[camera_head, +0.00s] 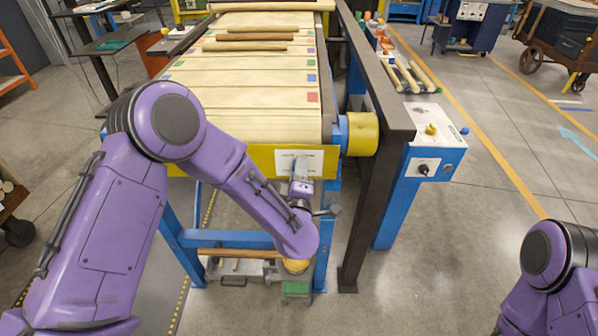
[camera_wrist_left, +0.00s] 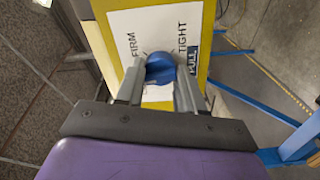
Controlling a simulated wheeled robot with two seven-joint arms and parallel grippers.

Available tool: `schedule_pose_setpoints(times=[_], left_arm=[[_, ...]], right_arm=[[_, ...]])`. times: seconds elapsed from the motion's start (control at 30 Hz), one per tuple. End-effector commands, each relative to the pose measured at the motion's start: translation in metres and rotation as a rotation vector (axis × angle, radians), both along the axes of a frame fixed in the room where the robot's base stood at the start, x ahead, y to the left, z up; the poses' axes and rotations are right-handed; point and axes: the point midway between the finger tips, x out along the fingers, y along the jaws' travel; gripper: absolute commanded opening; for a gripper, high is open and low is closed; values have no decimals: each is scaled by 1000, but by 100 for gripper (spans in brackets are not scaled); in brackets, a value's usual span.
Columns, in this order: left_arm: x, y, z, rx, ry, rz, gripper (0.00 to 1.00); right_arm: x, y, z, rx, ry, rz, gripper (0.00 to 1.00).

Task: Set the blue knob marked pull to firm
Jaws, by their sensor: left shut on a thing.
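The blue knob (camera_wrist_left: 160,68) sits on a white label plate (camera_wrist_left: 128,24) fixed to a yellow panel. In the left wrist view the plate appears turned on its side and reads FIRM, TIGHT and PULL, with PULL in a dark box. My left gripper (camera_wrist_left: 160,80) is shut on the knob, one finger on each side. In the head view the left gripper (camera_head: 301,178) is in front of the plate (camera_head: 318,158) and hides the knob. I cannot tell which mark the knob points to. My right gripper is out of view.
The yellow panel (camera_head: 262,158) closes the near end of a conveyor (camera_head: 255,128) carrying wooden pieces. A dark upright post and a yellow roller end (camera_head: 362,134) stand just right of the left gripper. A blue control box (camera_head: 424,165) is further right. Open floor lies at the right.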

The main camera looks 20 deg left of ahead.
Motion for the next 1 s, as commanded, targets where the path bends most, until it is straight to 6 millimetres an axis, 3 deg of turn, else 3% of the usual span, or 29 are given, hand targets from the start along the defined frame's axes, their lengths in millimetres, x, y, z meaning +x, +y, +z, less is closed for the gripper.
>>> schedule_pose_setpoints(times=[0.6, 1.0], left_arm=[[-1, -2, 0, 558, 162, -6, 7], [-1, -2, -1, 820, 240, -5, 7]], right_arm=[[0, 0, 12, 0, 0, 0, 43], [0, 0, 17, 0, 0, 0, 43]])
